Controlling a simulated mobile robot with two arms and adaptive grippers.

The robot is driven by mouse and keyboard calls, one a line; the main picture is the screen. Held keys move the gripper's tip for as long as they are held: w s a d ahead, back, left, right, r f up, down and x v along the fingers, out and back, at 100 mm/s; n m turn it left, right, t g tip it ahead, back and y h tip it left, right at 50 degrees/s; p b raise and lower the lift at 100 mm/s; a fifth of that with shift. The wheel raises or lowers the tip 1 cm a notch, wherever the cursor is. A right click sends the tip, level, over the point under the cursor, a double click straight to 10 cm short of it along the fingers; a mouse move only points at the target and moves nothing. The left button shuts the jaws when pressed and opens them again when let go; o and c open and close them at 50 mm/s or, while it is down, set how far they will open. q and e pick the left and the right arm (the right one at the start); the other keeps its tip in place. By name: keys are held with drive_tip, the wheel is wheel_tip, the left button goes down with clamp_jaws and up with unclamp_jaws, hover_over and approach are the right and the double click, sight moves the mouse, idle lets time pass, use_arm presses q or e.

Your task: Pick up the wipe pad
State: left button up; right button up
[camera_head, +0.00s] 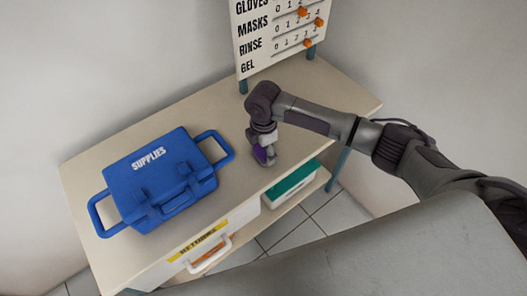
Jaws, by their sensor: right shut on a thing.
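My right gripper (264,158) points down at the table top (225,115), to the right of the blue case. It is shut on a small purple thing (261,154), which I take to be the wipe pad. The fingers hide most of it, so its shape is not clear. I cannot tell whether it still touches the table. No other pad shows on the table. My left gripper is not in view.
A blue SUPPLIES case (150,185) with side handles covers the table's left part. A board with orange sliders (303,12) stands at the back. Below the table's front edge are a white drawer (215,243) with a yellow label and a green-topped box (291,184). The table's right end is clear.

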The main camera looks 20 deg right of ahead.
drive_tip(key=shift+r, duration=0.15)
drive_tip(key=shift+r, duration=0.3)
drive_tip(key=r, duration=0.2)
drive_tip(key=d+r+b, duration=0.1)
drive_tip(key=shift+s+r, duration=0.3)
drive_tip(key=shift+s, duration=0.05)
drive_tip(key=s+d+r, duration=0.6)
drive_tip(key=s+d, duration=0.1)
drive_tip(key=shift+s+r+b, duration=0.25)
drive_tip(key=shift+s+b, duration=0.1)
drive_tip(key=shift+b, duration=0.1)
